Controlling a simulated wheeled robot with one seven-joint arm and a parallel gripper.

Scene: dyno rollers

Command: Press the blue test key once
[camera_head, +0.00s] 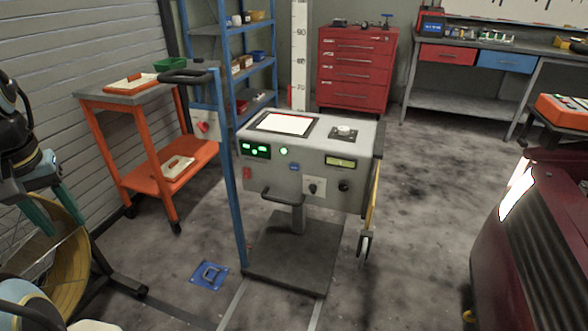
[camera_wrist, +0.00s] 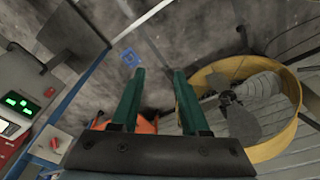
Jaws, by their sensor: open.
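The grey control console (camera_head: 268,178) stands on a pedestal in the middle of the head view. A small blue key (camera_head: 294,168) sits on its front panel, right of a lit green button (camera_head: 283,151) and below the yellowish display (camera_head: 341,162). My gripper (camera_head: 66,230) is at the left edge of the head view, well left of the console. In the wrist view my gripper (camera_wrist: 159,72) has two teal fingers spread apart with nothing between them. Part of the console (camera_wrist: 14,83) shows at that view's left edge; I cannot make out the blue key there.
A blue post (camera_head: 229,170) with a red-knobbed box (camera_head: 203,125) stands left of the console. An orange cart (camera_head: 165,186) is behind it. A yellow-ringed fan (camera_head: 68,262) is near my arm. A dark red vehicle (camera_head: 530,250) is at right. Floor before the console is mostly clear.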

